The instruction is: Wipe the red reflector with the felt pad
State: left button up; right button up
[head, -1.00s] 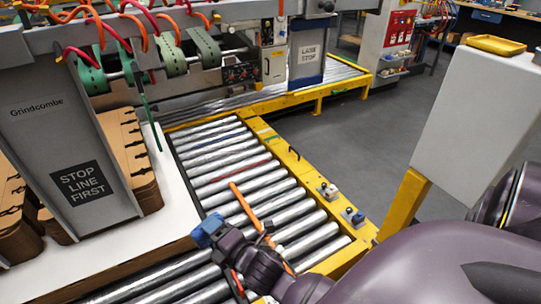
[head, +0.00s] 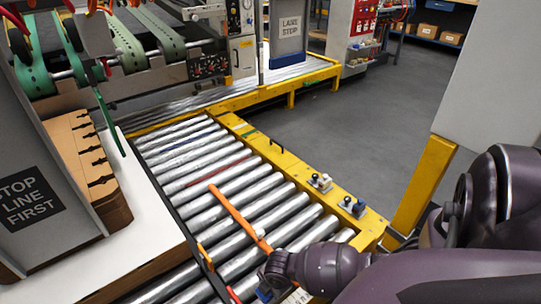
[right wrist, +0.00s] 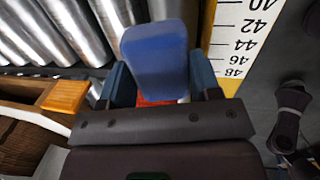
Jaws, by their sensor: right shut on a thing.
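My right gripper (right wrist: 160,85) is shut on a blue rounded pad (right wrist: 158,60), which I take to be the felt pad; it stands out between the two blue fingers. In the head view my right gripper (head: 266,290) is at the bottom edge, mostly cut off. A red patch (right wrist: 150,101) shows just below the pad, between the fingers; I cannot tell whether it is the red reflector or whether the pad touches it. A small red piece (head: 234,294) also shows beside the gripper in the head view. My left gripper is not in view.
An orange bar (head: 238,215) lies across the roller conveyor (head: 175,150). A yellow rail (head: 290,165) carries small sensor blocks (head: 320,182). A white table (head: 150,225) is at left. A numbered scale (right wrist: 240,35) and an orange block (right wrist: 65,96) flank the gripper in the wrist view.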

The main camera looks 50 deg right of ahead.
aim_at(263, 297)
jog(key=d+f, duration=0.1)
jog(key=d+f+g, duration=0.1)
jog(key=shift+s+d+f+m+b, duration=0.2)
jog(key=shift+s+f+m+b, duration=0.1)
jog(key=shift+s+b, duration=0.1)
jog(key=shift+w+a+r, duration=0.1)
jog(key=shift+w+a, duration=0.15)
jog(key=shift+a, duration=0.7)
jog(key=shift+w+a+f, duration=0.1)
jog(key=shift+w+a, duration=0.1)
jog(key=shift+a, duration=0.8)
jog(key=shift+w+a+r, duration=0.1)
jog(key=shift+w+a, duration=0.15)
jog(key=shift+a, duration=0.7)
jog(key=shift+w+a, duration=0.3)
jog(key=shift+a, duration=0.65)
